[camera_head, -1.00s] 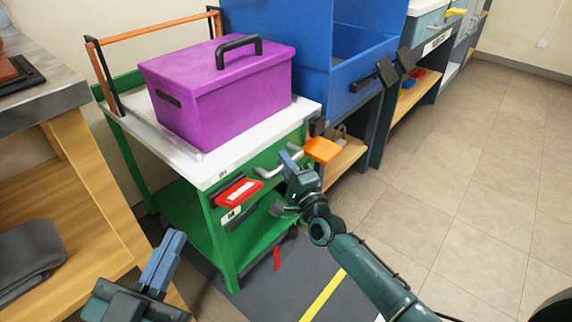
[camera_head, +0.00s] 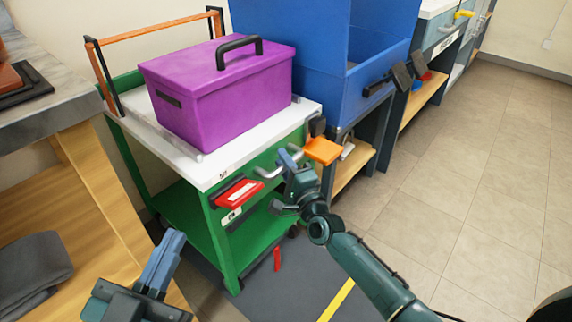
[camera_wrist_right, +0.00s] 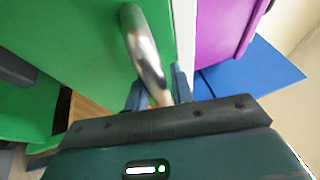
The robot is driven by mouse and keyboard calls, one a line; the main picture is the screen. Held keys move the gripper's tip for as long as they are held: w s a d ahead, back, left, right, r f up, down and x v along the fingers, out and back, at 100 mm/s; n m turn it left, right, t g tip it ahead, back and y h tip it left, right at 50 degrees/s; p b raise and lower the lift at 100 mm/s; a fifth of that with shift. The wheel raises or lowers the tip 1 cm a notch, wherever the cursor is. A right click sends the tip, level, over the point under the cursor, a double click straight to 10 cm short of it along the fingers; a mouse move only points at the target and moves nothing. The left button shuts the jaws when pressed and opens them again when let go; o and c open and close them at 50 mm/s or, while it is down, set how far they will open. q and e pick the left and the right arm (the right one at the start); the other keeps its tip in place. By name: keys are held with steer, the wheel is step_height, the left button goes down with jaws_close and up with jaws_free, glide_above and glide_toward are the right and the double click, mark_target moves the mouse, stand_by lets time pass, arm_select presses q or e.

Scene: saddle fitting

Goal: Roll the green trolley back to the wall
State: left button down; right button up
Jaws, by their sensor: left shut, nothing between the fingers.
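The green trolley (camera_head: 180,209) stands upright between the wooden bench and the blue cabinet, its white top carrying a purple box (camera_head: 222,95). Its metal handle (camera_head: 273,172) sticks out from the near end, and it also shows in the right wrist view (camera_wrist_right: 148,55). My right gripper (camera_head: 290,166) is at this handle. In the right wrist view its fingers (camera_wrist_right: 158,88) lie on both sides of the bar and look closed on it. My left gripper (camera_head: 171,246) is shut and empty, low at the front left, apart from the trolley.
A wooden bench (camera_head: 90,190) with a grey top stands close on the left, a dark cloth on its shelf. A blue bin (camera_head: 375,100) on a stand is just right of the trolley. Tiled floor (camera_head: 470,190) is free on the right.

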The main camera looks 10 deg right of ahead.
steer(key=o, duration=0.3)
steer(key=shift+f, duration=0.1)
steer(key=p+v, duration=0.3)
steer(key=v, duration=1)
steer(key=shift+s+d, duration=0.1)
steer(key=shift+s, duration=0.05)
